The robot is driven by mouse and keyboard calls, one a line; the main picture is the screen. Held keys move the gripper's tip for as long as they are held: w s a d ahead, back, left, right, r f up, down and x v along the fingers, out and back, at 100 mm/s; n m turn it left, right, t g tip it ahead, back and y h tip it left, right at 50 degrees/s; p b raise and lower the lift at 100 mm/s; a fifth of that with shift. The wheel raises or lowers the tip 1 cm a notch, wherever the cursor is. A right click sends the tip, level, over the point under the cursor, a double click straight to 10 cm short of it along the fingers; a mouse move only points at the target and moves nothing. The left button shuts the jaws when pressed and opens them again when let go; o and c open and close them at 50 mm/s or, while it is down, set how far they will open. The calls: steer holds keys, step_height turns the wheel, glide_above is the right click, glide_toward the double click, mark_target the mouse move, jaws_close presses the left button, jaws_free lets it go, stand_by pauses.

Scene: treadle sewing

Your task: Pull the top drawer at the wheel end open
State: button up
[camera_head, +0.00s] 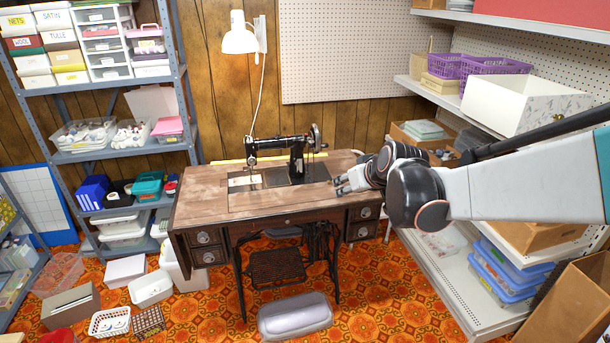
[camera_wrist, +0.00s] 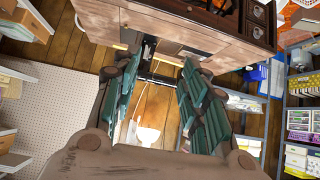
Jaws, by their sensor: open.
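The wooden treadle sewing table (camera_head: 215,190) carries a black sewing machine (camera_head: 275,152) whose handwheel (camera_head: 315,134) is at the right end. The top drawer at the wheel end (camera_head: 368,212) is the upper of two small dark drawers under the tabletop's right side. It looks shut, with a pale round pull on its front. My gripper (camera_head: 340,184) is above the right part of the tabletop, up and left of that drawer and apart from it. In the wrist view my gripper's green-padded fingers (camera_wrist: 168,55) are spread with nothing between them. I cannot make out the wheel-end drawer there.
The lower right drawer (camera_head: 358,232) is just below. White shelving (camera_head: 450,270) with bins stands close on the right. A grey cushion-like object (camera_head: 295,316) lies on the patterned floor in front of the treadle (camera_head: 277,268). The floor right of the cushion is clear.

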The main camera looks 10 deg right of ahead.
steer(key=w+d+f+t, duration=0.1)
steer(key=w+d+f, duration=0.55)
steer(key=w, duration=0.35)
steer(key=w+d+f+t, duration=0.1)
steer(key=w+d+f, duration=0.15)
steer(key=f, duration=0.25)
steer(key=w+d+f+p, duration=0.1)
steer(key=w+d+f, duration=0.1)
steer(key=d+f, duration=0.25)
steer(key=w+d+f+t, duration=0.1)
steer(key=w+d+f, duration=0.1)
steer(key=f, duration=0.4)
steer(key=t+h+b, duration=0.1)
steer(key=h+b, duration=0.1)
steer(key=b, duration=0.2)
glide_toward(368, 214)
steer(key=x, duration=0.8)
steer(key=shift+w+f, duration=0.1)
steer(key=shift+w, duration=0.15)
jaws_close()
